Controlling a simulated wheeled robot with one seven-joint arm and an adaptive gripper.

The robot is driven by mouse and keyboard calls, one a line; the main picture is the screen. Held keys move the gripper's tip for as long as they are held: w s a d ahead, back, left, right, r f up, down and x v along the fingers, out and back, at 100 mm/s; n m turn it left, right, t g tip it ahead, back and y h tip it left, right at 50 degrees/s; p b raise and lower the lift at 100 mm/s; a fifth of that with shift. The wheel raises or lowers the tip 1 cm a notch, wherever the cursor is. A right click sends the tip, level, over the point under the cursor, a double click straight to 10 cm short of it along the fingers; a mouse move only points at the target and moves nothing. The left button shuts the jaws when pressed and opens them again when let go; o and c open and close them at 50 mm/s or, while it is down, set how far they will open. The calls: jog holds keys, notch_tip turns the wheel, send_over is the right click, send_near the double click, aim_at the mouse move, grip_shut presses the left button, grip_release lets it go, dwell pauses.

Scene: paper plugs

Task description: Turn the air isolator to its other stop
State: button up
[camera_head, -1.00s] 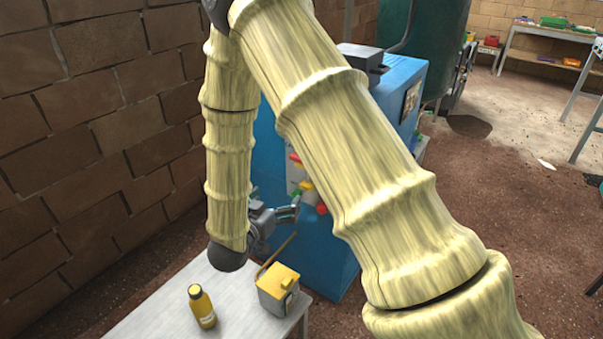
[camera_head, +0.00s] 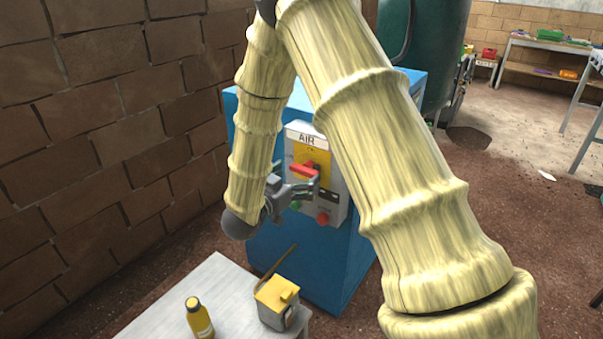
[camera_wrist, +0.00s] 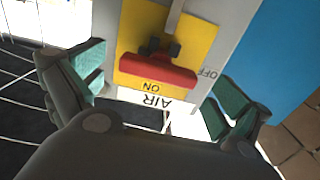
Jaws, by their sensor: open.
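The air isolator is a red handle (camera_head: 304,170) on a yellow plate (camera_head: 318,157), on a grey panel (camera_head: 333,190) marked AIR on the front of a blue cabinet (camera_head: 312,255). In the wrist view the red handle (camera_wrist: 158,70) lies across the yellow plate, with ON beside it and OFF at the plate's side. My gripper (camera_head: 312,187) is close in front of the panel, just below the handle. In the wrist view its two green-padded fingers (camera_wrist: 160,100) are spread wide with nothing between the pads. Whether a finger touches the handle cannot be told.
Red (camera_head: 322,218) and green (camera_head: 295,205) buttons sit low on the panel. A white table (camera_head: 235,300) in front carries a yellow bottle (camera_head: 199,318) and a yellow-topped box (camera_head: 277,300). A brick wall (camera_head: 110,130) stands at the left.

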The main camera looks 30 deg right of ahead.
jog(key=shift+x, duration=0.85)
jog(key=c, duration=1)
jog(key=m+b, duration=0.3)
jog(key=m, duration=0.1)
jog(key=shift+f+m, duration=0.15)
jog(key=shift+m, duration=0.25)
jog(key=m+b, duration=0.3)
jog(key=m, duration=0.1)
jog(key=shift+f+m, duration=0.1)
jog(key=shift+m, duration=0.2)
jog(key=m+b, duration=0.8)
jog(key=shift+r+m+b, duration=0.2)
jog(key=shift+m+b, duration=0.1)
